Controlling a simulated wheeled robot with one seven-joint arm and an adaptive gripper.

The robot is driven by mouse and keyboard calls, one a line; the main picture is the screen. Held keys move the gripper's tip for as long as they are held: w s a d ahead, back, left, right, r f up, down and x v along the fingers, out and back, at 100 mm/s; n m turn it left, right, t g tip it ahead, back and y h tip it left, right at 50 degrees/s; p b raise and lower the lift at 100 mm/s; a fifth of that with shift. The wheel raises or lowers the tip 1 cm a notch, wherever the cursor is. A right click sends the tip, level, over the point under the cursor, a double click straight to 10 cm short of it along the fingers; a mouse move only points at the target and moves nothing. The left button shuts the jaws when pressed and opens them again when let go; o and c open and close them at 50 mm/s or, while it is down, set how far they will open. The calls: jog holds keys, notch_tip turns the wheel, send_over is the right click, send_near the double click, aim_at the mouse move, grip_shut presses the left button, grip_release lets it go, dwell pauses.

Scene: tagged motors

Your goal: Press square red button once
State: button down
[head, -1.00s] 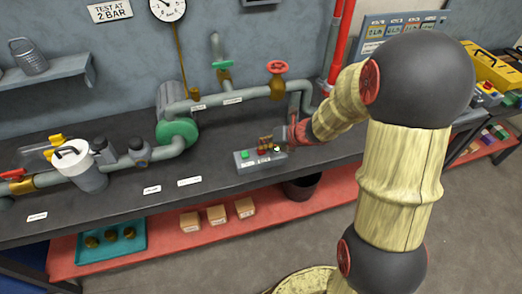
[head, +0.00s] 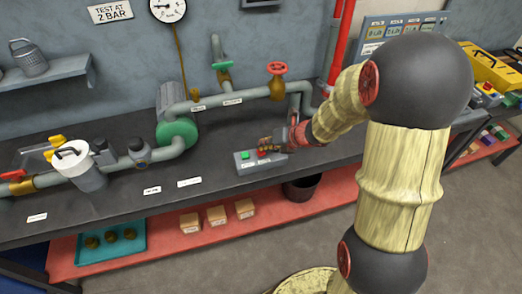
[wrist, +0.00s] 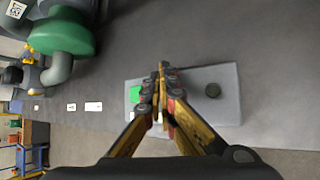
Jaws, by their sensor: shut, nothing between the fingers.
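The grey button box (head: 246,168) sits on the dark bench near its front edge. In the wrist view the closed fingers (wrist: 162,72) reach over the box (wrist: 222,75), between the green button (wrist: 134,94) and a dark round part (wrist: 213,90). They mostly hide the red button there.
A white-lidded canister (head: 80,168) stands at the left. Label strips (head: 189,182) lie on the bench left of the box, where the surface is mostly clear.

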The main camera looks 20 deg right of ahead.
jog(key=shift+r+p, duration=0.6)
jog(key=shift+r, duration=0.1)
jog(key=shift+r, duration=0.1)
notch_tip(320, 180, up, 5)
jog(key=p, duration=0.5)
dwell(0.6)
